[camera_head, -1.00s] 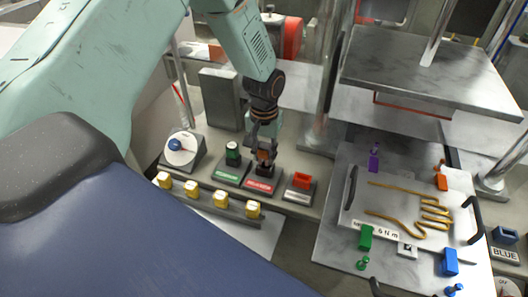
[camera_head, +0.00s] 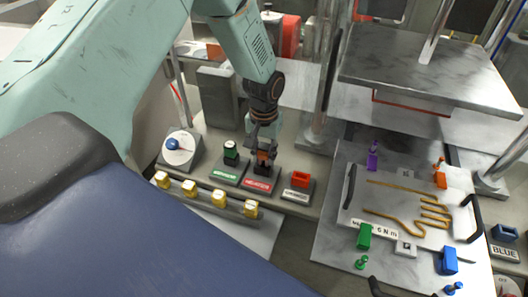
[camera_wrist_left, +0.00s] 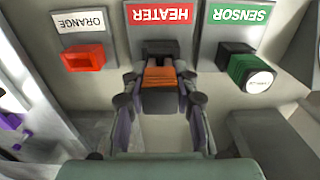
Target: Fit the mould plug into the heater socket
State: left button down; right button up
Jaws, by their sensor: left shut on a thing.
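The mould plug, an orange-brown ribbed piece with dark parts (camera_wrist_left: 160,77), is between the fingers of my left gripper (camera_wrist_left: 158,100) in the left wrist view. My left gripper (camera_head: 264,148) is shut on it, pointing down at the heater socket. The dark heater socket (camera_wrist_left: 166,48) stands beside the red HEATER label (camera_wrist_left: 172,14). The plug is at the socket, its front end at the opening. I cannot tell how deep it sits. The HEATER label also shows in the head view (camera_head: 258,184). My right gripper is not in view.
The SENSOR socket with a green, white-capped plug (camera_wrist_left: 249,70) is on one side. The orange socket (camera_wrist_left: 83,57) is on the other. Yellow blocks (camera_head: 219,199) line the front. The mould plate (camera_head: 395,205) with coloured pieces lies right, under a metal press plate (camera_head: 430,70).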

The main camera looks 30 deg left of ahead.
aim_at(264, 146)
pick_arm(q)
jog(key=shift+s+f, duration=0.1)
jog(key=shift+f, duration=0.2)
jog(key=shift+f+b, duration=0.35)
jog(key=shift+f, duration=0.1)
jog(key=c, duration=1.2)
grip_release()
jog(key=shift+o, duration=1.2)
notch_tip(264, 146, up, 12)
jog(key=shift+f, duration=0.1)
